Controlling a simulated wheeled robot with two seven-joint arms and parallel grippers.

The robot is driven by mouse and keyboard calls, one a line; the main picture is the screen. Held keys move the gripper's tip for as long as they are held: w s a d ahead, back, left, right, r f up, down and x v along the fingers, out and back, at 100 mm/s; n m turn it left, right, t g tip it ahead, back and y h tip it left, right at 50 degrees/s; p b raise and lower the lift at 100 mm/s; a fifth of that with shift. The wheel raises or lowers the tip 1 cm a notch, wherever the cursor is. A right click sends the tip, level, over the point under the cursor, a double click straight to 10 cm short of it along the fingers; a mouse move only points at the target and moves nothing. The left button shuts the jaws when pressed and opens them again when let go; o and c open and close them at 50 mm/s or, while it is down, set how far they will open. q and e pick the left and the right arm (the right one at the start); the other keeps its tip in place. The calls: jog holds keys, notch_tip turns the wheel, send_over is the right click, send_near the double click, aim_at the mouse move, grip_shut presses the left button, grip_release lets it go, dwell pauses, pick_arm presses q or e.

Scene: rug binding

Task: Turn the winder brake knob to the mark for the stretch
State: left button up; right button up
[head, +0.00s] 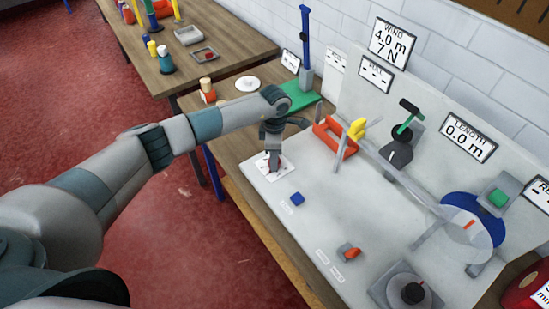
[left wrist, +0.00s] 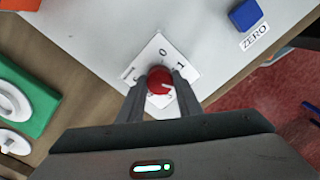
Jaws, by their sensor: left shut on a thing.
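The winder brake knob (left wrist: 160,80) is a small red round knob on a white dial plate (left wrist: 158,46). The digits 0 and 1 are readable on the dial. Other marks are partly covered by the knob and fingers. A pale line on the knob points toward the lower right in the left wrist view, but its exact setting is hard to tell. My left gripper (head: 273,166) points down at the front left corner of the winder board (head: 320,215). Its two fingers (left wrist: 159,90) are shut on the knob, one on each side. My right gripper is not in view.
A blue ZERO button (head: 297,198) sits close to the dial. A red switch (head: 349,252) and black-knobbed round base (head: 412,293) are farther right. A red tray (head: 334,138) and green base (head: 297,97) stand behind. The board's middle is clear.

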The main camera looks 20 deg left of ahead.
pick_arm(q)
jog(key=n+b, duration=0.4)
jog(key=shift+f, duration=0.15)
jog(key=n+b, duration=0.2)
jog(key=n, duration=0.1)
jog(key=shift+r+n+b, duration=0.2)
jog(key=shift+n+b, duration=0.6)
jog(key=shift+n, duration=0.4)
jog(key=o, duration=1)
jog(key=shift+o, duration=0.2)
jog(key=shift+r, duration=0.15)
